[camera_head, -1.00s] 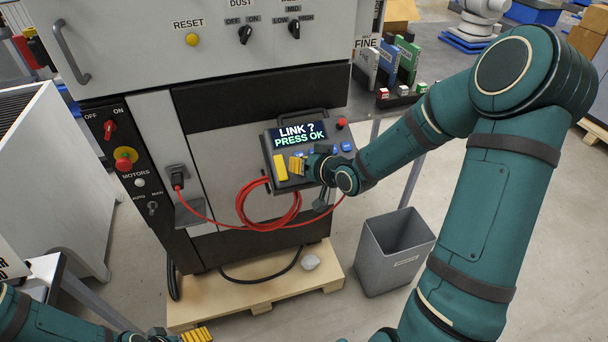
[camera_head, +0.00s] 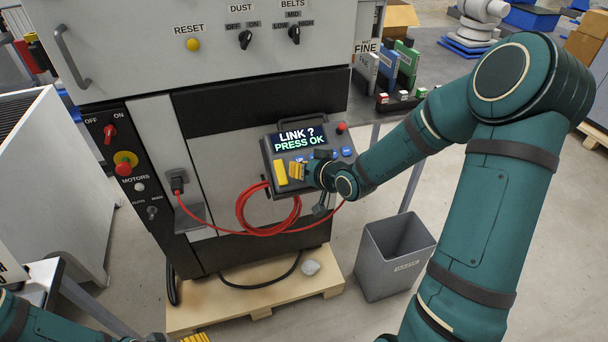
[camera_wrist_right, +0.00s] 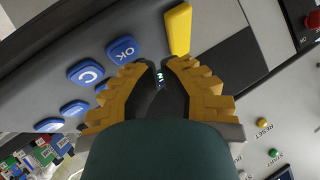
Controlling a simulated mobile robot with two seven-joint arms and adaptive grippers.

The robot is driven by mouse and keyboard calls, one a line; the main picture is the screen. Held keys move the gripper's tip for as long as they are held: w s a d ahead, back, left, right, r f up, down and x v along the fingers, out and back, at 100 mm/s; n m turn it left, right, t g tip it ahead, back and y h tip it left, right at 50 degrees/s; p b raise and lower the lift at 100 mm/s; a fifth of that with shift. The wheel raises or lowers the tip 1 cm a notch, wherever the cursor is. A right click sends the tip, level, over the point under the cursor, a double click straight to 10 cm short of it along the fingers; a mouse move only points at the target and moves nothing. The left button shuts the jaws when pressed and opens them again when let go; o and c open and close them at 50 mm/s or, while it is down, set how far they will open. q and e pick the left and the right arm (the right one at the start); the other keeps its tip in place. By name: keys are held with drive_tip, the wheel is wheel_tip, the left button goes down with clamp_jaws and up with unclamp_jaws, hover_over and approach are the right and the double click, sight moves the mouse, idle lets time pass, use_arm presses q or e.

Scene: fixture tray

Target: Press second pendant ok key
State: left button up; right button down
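The pendant (camera_head: 268,148) hangs on the machine front, its screen (camera_head: 300,137) reading "LINK ? PRESS OK". In the right wrist view, the blue OK key (camera_wrist_right: 123,50) sits left of the fingertips, beside a blue C key (camera_wrist_right: 86,72). A yellow block (camera_wrist_right: 178,28) on the pendant lies above the fingertips; it also shows in the head view (camera_head: 280,172). My right gripper (camera_head: 298,171) is over the lower pendant face. In the wrist view its ridged fingertips (camera_wrist_right: 161,66) are close together with a narrow dark gap; contact is unclear. My left gripper (camera_head: 195,338) barely shows at the bottom edge.
A red cable (camera_head: 266,215) coils below the pendant and runs to a socket on the left. A grey bin (camera_head: 372,285) stands at lower right. A red button (camera_head: 341,127) is at the pendant's top right corner. A wooden pallet (camera_head: 215,308) lies under the machine.

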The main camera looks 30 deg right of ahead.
drive_tip(key=shift+f, duration=0.15)
idle(0.4)
drive_tip(key=shift+w+f+b, duration=0.2)
drive_tip(key=shift+b, duration=0.1)
drive_tip(key=shift+w+d+f+b, duration=0.1)
drive_tip(key=shift+w+f+b, duration=0.05)
drive_tip(key=shift+f+b, duration=0.2)
idle(0.6)
drive_tip(key=shift+r, duration=0.1)
drive_tip(key=shift+s+r+p, duration=0.4)
drive_tip(key=shift+r+p, duration=0.2)
idle(0.3)
drive_tip(key=r+p, duration=0.1)
drive_tip(key=s+r+p, duration=0.1)
drive_tip(key=r, duration=0.1)
drive_tip(key=s+r+p, duration=0.1)
drive_tip(key=shift+s+a+r, duration=0.15)
drive_tip(key=shift+s+a, duration=0.05)
drive_tip(key=shift+a, duration=0.2)
idle(0.6)
